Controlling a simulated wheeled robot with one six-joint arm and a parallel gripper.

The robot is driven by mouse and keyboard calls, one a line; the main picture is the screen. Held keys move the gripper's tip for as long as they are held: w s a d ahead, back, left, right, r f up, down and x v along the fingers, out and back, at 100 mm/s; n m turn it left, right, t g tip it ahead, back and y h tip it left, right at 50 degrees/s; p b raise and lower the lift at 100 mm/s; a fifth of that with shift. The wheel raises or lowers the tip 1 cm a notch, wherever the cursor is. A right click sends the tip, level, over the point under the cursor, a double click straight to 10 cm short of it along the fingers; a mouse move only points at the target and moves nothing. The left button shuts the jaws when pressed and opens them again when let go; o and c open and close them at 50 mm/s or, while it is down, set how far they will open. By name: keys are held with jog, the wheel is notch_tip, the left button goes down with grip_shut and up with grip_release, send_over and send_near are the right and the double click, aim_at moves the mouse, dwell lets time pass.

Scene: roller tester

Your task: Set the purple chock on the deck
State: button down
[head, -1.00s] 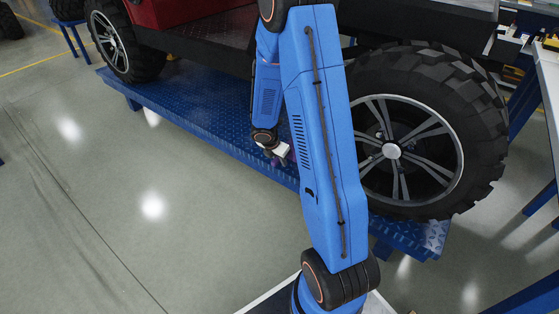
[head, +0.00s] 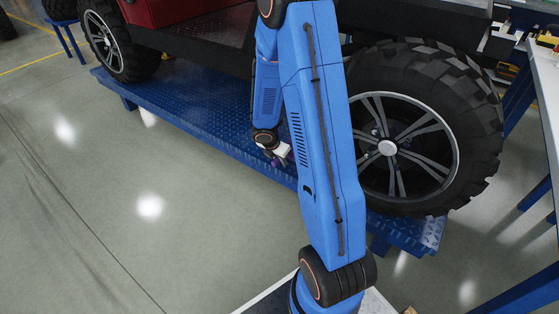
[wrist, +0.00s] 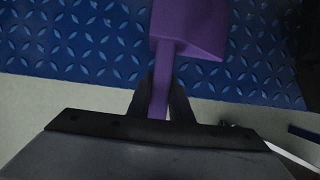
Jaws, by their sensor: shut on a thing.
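The purple chock (wrist: 190,30) is in the wrist view, with its wider block over the blue deck and its narrow handle between my fingers. My gripper (wrist: 160,97) is shut on that handle. The deck (wrist: 75,45) is blue diamond plate; it also shows in the head view (head: 195,120). In the head view my gripper (head: 280,155) is at the deck's near edge, and only a small bit of purple shows there. Most of the chock is hidden in that view. I cannot tell whether the chock touches the deck.
A large black tire (head: 430,130) stands on the deck to the right of my arm. Another wheel (head: 112,42) stands at the deck's far left end. The red vehicle body (head: 185,12) is above the deck. The grey floor (head: 110,190) in front is clear.

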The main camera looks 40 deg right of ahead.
jog(key=shift+s+d, duration=0.25)
jog(key=shift+s, duration=0.45)
jog(key=shift+s+d, duration=0.25)
jog(key=shift+s, duration=0.4)
jog(key=shift+f, duration=0.4)
dwell(0.5)
jog(key=c, duration=1.5)
grip_release()
jog(key=shift+c, duration=0.2)
jog(key=shift+o, duration=0.7)
jog(key=o, duration=0.5)
jog(key=s+a, duration=0.4)
jog(key=a, duration=0.7)
jog(key=shift+a, duration=0.15)
